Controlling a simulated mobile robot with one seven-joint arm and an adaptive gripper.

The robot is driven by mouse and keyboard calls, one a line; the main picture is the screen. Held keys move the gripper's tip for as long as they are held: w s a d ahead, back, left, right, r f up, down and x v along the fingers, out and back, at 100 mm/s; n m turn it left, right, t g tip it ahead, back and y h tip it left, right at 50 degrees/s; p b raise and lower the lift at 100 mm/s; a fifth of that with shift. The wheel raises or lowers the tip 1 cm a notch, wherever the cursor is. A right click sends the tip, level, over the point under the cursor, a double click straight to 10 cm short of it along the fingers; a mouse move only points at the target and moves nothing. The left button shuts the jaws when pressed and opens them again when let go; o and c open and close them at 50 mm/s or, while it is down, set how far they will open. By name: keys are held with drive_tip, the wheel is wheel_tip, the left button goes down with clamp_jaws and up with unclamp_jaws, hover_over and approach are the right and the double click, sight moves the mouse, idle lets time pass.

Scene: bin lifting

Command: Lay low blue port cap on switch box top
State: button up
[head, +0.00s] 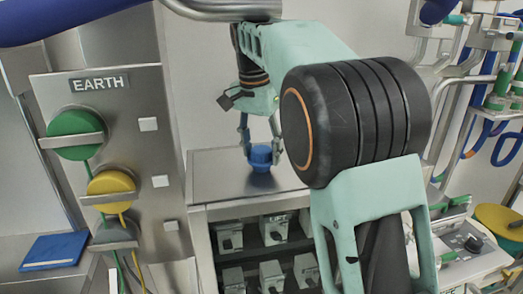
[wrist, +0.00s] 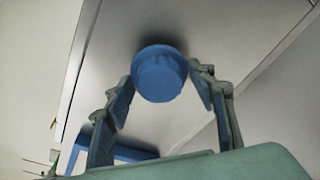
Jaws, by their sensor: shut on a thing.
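The low blue port cap (head: 260,158) is a short round blue piece with a wider rim. My gripper (head: 260,146) is shut on it, with one finger on each side, over the grey metal switch box top (head: 215,172). In the wrist view the cap (wrist: 158,76) sits between the two fingertips (wrist: 160,72), round face towards the camera. The metal surface lies behind it. I cannot tell whether the cap's underside touches the top or hangs just above it.
Below the top, the box front holds several grey switch units (head: 273,229). A panel marked EARTH (head: 100,83) with green and yellow knobs stands at left. A blue flat piece (head: 53,250) lies lower left. Pipes and fittings (head: 480,70) crowd the right. Bare top surrounds the cap.

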sight(257, 152)
drive_tip(key=o, duration=1.4)
drive_tip(key=shift+f, duration=0.1)
wheel_tip(257, 152, up, 12)
drive_tip(key=s+a+p, duration=0.1)
drive_tip(key=shift+s+p, duration=0.25)
drive_tip(key=shift+p, duration=0.05)
